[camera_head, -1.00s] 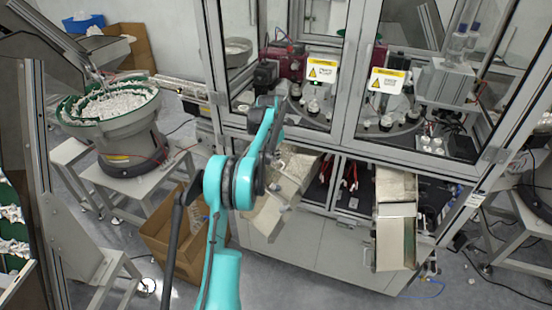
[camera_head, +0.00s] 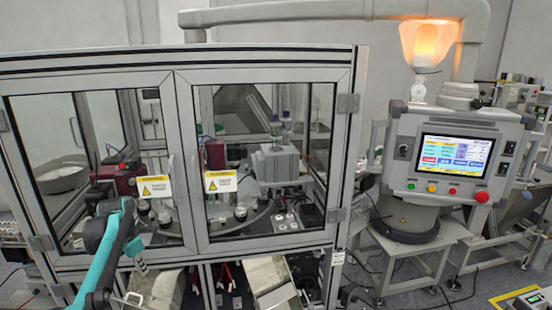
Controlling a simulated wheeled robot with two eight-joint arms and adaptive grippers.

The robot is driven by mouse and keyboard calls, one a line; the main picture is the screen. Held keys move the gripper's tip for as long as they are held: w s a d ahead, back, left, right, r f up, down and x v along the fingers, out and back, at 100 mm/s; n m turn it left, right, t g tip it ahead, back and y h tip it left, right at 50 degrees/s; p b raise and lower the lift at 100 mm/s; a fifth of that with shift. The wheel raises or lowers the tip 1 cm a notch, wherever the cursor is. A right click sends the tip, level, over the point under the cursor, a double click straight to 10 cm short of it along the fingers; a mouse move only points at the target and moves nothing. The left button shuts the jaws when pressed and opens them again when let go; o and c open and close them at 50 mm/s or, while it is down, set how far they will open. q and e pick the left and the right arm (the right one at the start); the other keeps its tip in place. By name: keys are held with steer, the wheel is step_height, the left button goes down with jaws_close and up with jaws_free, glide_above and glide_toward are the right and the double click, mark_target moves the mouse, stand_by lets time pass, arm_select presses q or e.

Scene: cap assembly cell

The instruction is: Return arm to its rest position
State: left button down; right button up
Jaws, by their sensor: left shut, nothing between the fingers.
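My left arm is teal with dark joints and comes in at the lower left of the head view, in front of the glazed machine cabinet (camera_head: 280,245). My left gripper (camera_head: 141,266) is small and partly hidden near the lower end of the arm, above a metal chute (camera_head: 158,287). It is shut with nothing seen in it. My right gripper is not in view.
The cabinet's two framed doors with yellow warning labels (camera_head: 155,187) are closed. A second chute (camera_head: 272,280) sticks out below them. A control panel (camera_head: 455,160) with a lit screen stands at the right, beside a glowing orange lamp (camera_head: 428,45).

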arm_select(q)
steer(key=s+d+f+m+t+b, duration=0.1)
steer(key=s+d+f+m+b, duration=0.1)
steer(key=s+d+m+b, duration=0.35)
steer(key=s+d+f+m+t+b, duration=0.1)
steer(key=s+d+m+b, duration=0.2)
steer(key=s+d+m, duration=0.65)
steer(key=s+d+f+m+t+b, duration=0.3)
steer(key=s+d+f+m+b, duration=0.5)
steer(key=s+d+f+m, duration=0.4)
step_height(320, 180, down, 4)
steer(key=shift+s+d+f+m, duration=0.15)
steer(key=shift+s+f+m, duration=0.05)
steer(key=shift+s+m, duration=0.85)
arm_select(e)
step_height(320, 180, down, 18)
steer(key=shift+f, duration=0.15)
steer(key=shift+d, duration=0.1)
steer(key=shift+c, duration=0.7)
